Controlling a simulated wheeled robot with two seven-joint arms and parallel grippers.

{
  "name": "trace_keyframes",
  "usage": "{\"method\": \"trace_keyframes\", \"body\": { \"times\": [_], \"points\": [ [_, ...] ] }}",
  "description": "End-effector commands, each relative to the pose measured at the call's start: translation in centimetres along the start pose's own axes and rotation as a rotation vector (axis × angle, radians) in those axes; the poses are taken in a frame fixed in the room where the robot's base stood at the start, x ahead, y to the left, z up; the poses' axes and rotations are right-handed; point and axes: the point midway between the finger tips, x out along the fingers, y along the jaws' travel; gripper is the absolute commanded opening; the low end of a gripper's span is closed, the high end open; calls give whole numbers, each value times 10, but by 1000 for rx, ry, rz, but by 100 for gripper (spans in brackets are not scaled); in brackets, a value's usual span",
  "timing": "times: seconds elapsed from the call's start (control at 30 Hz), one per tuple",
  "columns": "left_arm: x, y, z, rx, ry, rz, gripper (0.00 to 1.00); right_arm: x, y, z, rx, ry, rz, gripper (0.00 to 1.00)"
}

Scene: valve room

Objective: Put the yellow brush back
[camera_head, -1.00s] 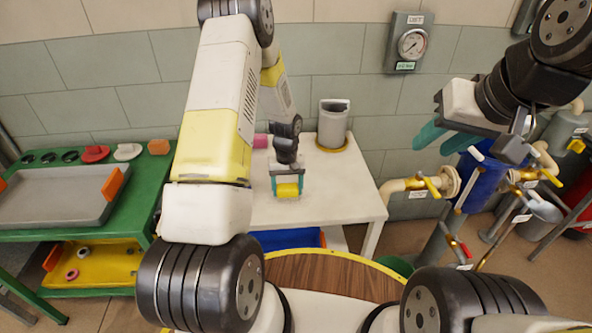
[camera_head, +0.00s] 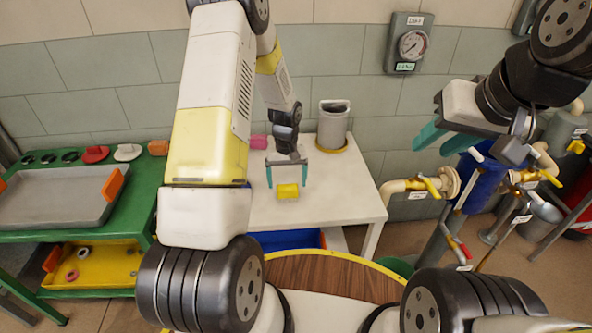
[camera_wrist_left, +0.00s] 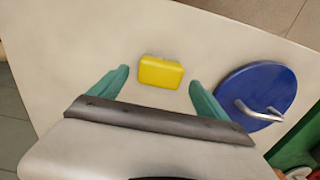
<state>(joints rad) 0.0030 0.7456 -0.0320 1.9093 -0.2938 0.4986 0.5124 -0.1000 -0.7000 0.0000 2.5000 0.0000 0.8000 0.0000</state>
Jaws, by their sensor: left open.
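The yellow brush (camera_head: 287,191) lies on the white table (camera_head: 335,204) as a small yellow block. It also shows in the left wrist view (camera_wrist_left: 161,71). My left gripper (camera_head: 287,180) is open and empty above it, with one teal finger to each side of the brush in the picture. In the left wrist view the brush sits beyond and between the fingertips (camera_wrist_left: 159,76), with a gap on both sides. My right gripper (camera_head: 431,148) hangs at the upper right, its teal fingers apart and empty.
A grey canister (camera_head: 333,123) on a yellow ring and a pink block (camera_head: 259,142) stand at the table's back. A blue disc with a metal handle (camera_wrist_left: 257,92) lies beside the brush. A green bench (camera_head: 140,190) is left; yellow-handled pipes (camera_head: 430,187) are right.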

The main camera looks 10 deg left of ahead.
Motion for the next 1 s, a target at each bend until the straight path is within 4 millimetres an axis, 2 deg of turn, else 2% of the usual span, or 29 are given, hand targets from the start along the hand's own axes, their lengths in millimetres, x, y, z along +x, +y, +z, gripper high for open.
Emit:
{"method": "trace_keyframes", "body": {
  "times": [0.03, 0.2, 0.47, 0.57, 0.67, 0.77, 0.9, 1.0],
  "points": [
    [-13, 0, -1, 0, 5, 2, 87, 0, 0, 0, 0, 0, 0, 36],
    [-48, 0, -1, 1, 4, 1, 87, 0, 0, 0, 0, 0, 0, 36],
    [-79, 0, 0, 2, 4, 1, 87, 0, 0, 0, 0, 0, 0, 36],
    [-97, -1, 2, 8, 19, 10, 87, 0, 0, 0, 0, 0, 0, 36],
    [-133, -3, 11, 26, 56, 32, 87, 0, 0, 0, 0, 0, 0, 36],
    [-180, -6, 28, 55, 111, 64, 87, 0, 0, 0, 0, 0, 0, 36],
    [-242, -14, 64, 107, 192, 110, 87, 0, 0, 0, 0, 0, 0, 36],
    [-277, -20, 95, 145, 251, 141, 87, 0, 0, 0, 0, 0, 0, 36]
  ]
}}
